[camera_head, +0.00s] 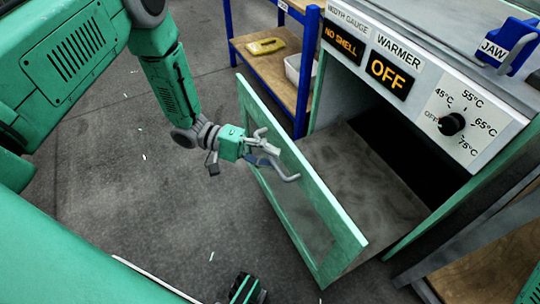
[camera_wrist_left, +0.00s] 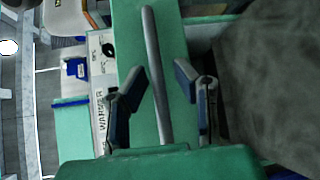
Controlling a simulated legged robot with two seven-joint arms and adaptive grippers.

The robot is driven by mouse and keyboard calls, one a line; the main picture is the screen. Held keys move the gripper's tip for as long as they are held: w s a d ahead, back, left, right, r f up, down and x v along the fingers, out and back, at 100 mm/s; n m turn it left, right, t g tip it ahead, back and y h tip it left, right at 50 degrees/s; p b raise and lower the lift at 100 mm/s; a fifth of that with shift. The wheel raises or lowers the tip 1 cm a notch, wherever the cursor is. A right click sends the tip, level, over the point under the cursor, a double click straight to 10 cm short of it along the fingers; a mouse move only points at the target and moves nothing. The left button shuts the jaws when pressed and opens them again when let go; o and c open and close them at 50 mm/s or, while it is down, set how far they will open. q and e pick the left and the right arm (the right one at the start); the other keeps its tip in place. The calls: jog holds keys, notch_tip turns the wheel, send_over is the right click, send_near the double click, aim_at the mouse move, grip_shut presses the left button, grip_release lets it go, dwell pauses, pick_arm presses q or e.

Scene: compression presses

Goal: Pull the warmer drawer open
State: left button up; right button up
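The warmer drawer stands pulled out of its cabinet. Its green-framed front (camera_head: 345,238) is well away from the cabinet face, and its grey inside (camera_head: 365,185) shows behind it. A grey bar handle (camera_head: 290,178) is on the outer side of the front. My left gripper (camera_head: 266,150) is at this handle. In the left wrist view the handle (camera_wrist_left: 152,60) runs between the two fingers of my left gripper (camera_wrist_left: 160,82). The fingers are spread, with gaps visible on both sides of the bar.
The warmer's panel has an OFF display (camera_head: 389,71) and a temperature dial (camera_head: 451,124). A blue shelf unit (camera_head: 304,75) holding a yellow item (camera_head: 266,46) and a white bin (camera_head: 298,69) stands behind the drawer. The floor left of the drawer is mostly clear.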

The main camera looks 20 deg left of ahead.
pick_arm(q)
grip_shut()
jog(key=s+a+p, duration=0.3)
jog(key=s+a, duration=0.2)
jog(key=s, duration=0.2)
jog(key=shift+p, duration=0.4)
jog(key=shift+o, duration=0.5)
grip_release()
jog(key=shift+a, duration=0.25)
jog(key=o, duration=0.3)
jog(key=shift+f, duration=0.1)
jog(key=shift+w, duration=0.1)
jog(key=shift+d, duration=0.2)
jog(key=a, duration=0.5)
jog(key=s+a+r, duration=0.1)
jog(key=a, duration=0.4)
jog(key=s+a+r, duration=0.1)
jog(key=a, duration=0.4)
jog(key=shift+a+r+p, duration=0.25)
jog(key=shift+a+p, duration=0.05)
jog(key=shift+a, duration=0.1)
